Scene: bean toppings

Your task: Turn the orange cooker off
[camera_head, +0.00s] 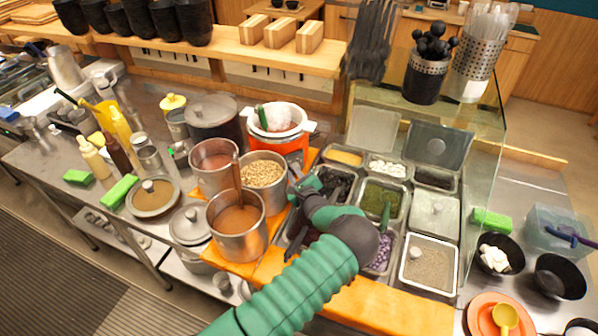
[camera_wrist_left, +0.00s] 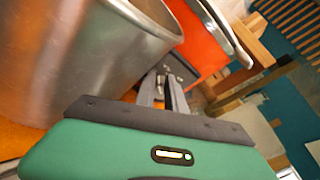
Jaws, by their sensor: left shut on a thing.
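The orange cooker (camera_head: 293,144) stands at the back middle of the counter, with a pale pot on top and a green-handled utensil in it. In the left wrist view, its orange side (camera_wrist_left: 200,40) rises just beyond my fingers. My left gripper (camera_head: 298,184) reaches over the counter to the front of the cooker, right of the metal pots. In the left wrist view, the fingers (camera_wrist_left: 165,82) are close together on a small grey knob-like part at a dark panel low by the cooker. The exact contact is small and partly hidden. My right gripper is out of view.
A metal pot of beans (camera_head: 263,172) and a pot of brown sauce (camera_head: 238,222) stand close left of my gripper. Topping trays (camera_head: 381,200) lie to the right.

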